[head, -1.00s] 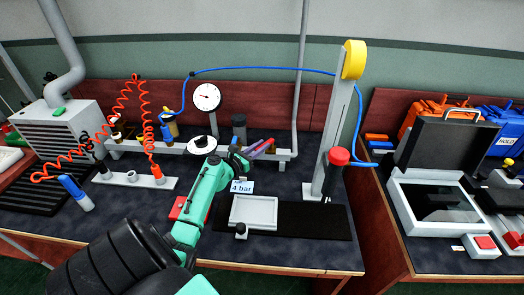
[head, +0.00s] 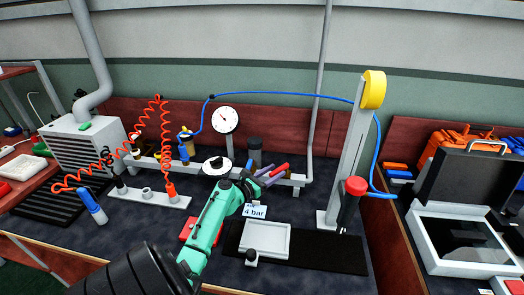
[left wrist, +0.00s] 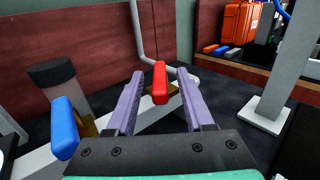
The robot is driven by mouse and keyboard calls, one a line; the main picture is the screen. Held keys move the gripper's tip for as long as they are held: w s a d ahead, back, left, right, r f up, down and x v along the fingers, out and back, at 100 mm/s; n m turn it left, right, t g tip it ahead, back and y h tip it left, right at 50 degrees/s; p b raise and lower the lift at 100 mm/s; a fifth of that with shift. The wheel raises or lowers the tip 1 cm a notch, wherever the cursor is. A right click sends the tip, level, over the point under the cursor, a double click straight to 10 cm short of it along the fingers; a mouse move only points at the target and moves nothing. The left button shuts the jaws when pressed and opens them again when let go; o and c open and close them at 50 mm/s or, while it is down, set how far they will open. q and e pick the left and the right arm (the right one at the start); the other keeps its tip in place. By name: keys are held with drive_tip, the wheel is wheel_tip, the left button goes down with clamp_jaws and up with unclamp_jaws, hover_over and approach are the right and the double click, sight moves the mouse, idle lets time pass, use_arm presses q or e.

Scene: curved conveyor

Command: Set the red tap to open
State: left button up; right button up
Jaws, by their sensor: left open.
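The red tap has a red lever handle (left wrist: 160,84) on a brass body, fixed to a grey pipe (left wrist: 146,127). In the head view the red handle (head: 280,169) shows just past my left fingers. My left gripper (left wrist: 160,74) is open, its two purple fingers pointing at the tap. In the left wrist view the handle appears in the gap between the fingers, apart from both. I cannot tell how deep it sits between them. In the head view my left gripper (head: 268,175) reaches the pipe from the front. My right gripper is not in view.
A blue handle (left wrist: 64,126) on the same pipe stands left of my fingers. A dark-capped cylinder (left wrist: 58,82) is behind it. A gauge (head: 225,119), a "4 bar" label (head: 256,211), a white tray (head: 265,238) and a post (head: 346,150) are around the arm.

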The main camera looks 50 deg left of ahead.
use_arm(q)
drive_tip(key=s+b, duration=0.1)
drive_tip(key=s, duration=1.2)
drive_tip(key=shift+s, duration=0.15)
drive_tip(key=shift+a, duration=0.1)
